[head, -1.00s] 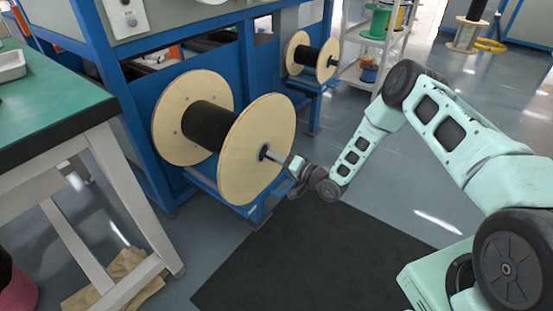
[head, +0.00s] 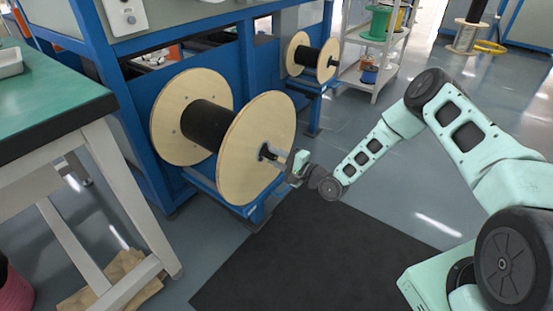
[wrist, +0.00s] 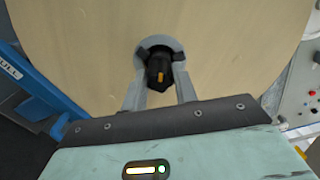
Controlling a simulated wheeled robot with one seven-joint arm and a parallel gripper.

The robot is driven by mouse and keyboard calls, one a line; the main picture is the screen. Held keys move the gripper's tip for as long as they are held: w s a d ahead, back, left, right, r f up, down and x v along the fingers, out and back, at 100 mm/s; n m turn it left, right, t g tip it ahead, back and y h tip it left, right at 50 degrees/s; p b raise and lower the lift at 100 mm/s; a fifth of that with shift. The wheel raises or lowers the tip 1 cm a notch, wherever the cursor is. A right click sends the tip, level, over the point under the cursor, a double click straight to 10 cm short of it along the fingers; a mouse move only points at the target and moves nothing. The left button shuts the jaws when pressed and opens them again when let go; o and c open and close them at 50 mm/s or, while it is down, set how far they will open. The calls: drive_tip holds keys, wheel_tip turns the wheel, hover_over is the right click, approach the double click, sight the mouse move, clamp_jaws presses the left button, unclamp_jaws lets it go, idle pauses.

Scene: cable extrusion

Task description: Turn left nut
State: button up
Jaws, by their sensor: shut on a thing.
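The left nut (wrist: 159,72) shows in the wrist view as a dark piece with an orange mark, in front of the wooden flange of the large cable spool. My gripper (wrist: 160,58) is shut on it, with its two grey fingers on either side. In the head view my gripper (head: 278,156) reaches the hub of the large spool (head: 245,165) from the right. The nut is too small there to make out clearly. The spool carries black cable (head: 205,124) and stands on the blue machine frame.
A second, smaller spool (head: 328,62) sits farther back on the blue frame. A green-topped table (head: 60,95) stands at the left. A white shelf rack (head: 375,78) stands at the back. A dark floor mat (head: 330,255) lies clear in front.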

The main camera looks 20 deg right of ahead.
drive_tip(key=shift+f, duration=0.1)
idle(0.4)
drive_tip(key=o, duration=1)
drive_tip(key=shift+c, duration=0.2)
drive_tip(key=p+v, duration=0.3)
drive_tip(key=v, duration=1.4)
drive_tip(key=shift+s+p, duration=0.2)
drive_tip(key=shift+p, duration=0.2)
drive_tip(key=shift+d, duration=0.1)
